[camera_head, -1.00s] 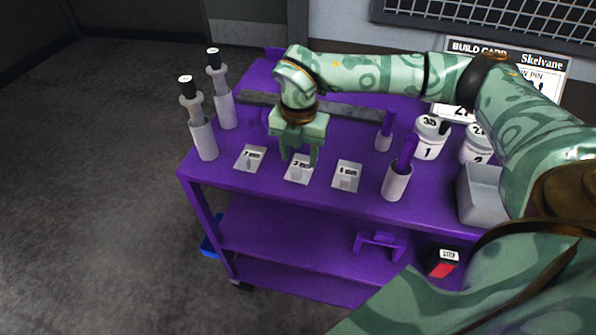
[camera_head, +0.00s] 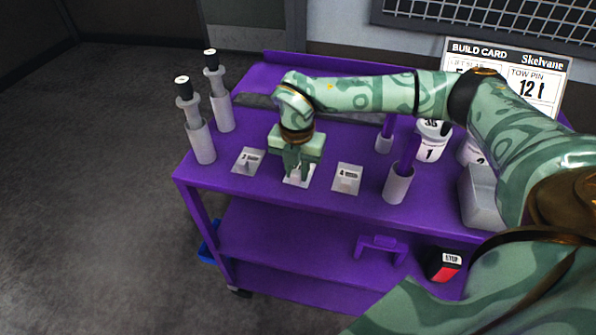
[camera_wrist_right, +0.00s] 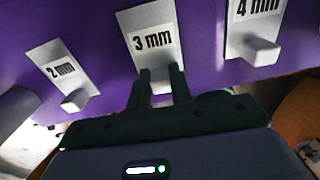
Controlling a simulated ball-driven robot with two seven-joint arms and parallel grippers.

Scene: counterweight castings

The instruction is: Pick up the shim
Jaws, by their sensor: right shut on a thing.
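Three pale shims lie on white labelled cards on the purple cart top. My right gripper (camera_head: 293,172) is down over the middle card (camera_head: 303,180). In the right wrist view this card reads 3 mm (camera_wrist_right: 152,40), and my right gripper (camera_wrist_right: 160,82) is shut on its shim (camera_wrist_right: 176,76), a small grey block partly hidden between the fingers. The 2 mm shim (camera_wrist_right: 75,100) lies to the left on its card, and the 4 mm shim (camera_wrist_right: 262,52) to the right. I cannot tell whether the held shim touches the card. My left gripper is not in view.
Two grey posts with black tops (camera_head: 201,140) stand at the cart's left end. Grey cups with purple pegs (camera_head: 397,185), white numbered weights (camera_head: 431,148) and a grey bin (camera_head: 480,198) stand to the right. A build card (camera_head: 540,85) is behind.

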